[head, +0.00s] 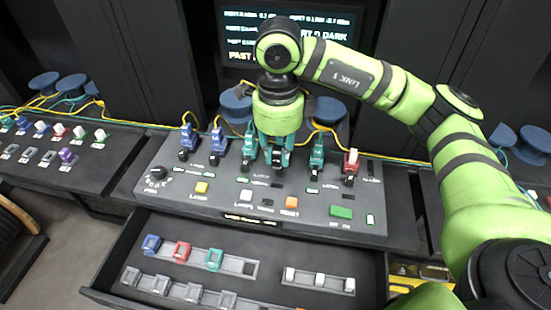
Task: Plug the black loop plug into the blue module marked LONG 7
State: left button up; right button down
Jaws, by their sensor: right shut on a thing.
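My right gripper (275,152) points down over the back row of the grey console. It is shut on a small dark piece (277,159) that looks like the black loop plug; the fingers hide most of it. Two blue modules, a left one (187,138) and another (217,141), stand in the console's back row, left of the gripper. Their markings are too small to read, so I cannot tell which is LONG 7. Whether the held piece touches anything below is unclear. My left gripper is out of view.
Teal modules (249,146) (316,155) and a red module (350,162) stand close beside the gripper. Yellow cables (370,153) run behind the row. An open drawer (130,237) in front holds coloured pieces. A screen (240,42) stands behind.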

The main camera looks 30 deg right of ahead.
jog(key=w+d+p, duration=0.2)
jog(key=w+d, duration=0.4)
jog(key=w, duration=0.3)
jog(key=shift+w+d+f+b, duration=0.1)
jog(key=shift+w+f+b, duration=0.05)
jog(key=shift+f+b, duration=2.7)
jog(key=shift+f, duration=0.9)
jog(key=c, duration=1)
grip_release()
jog(key=shift+c, duration=0.2)
notch_tip(320, 180, up, 12)
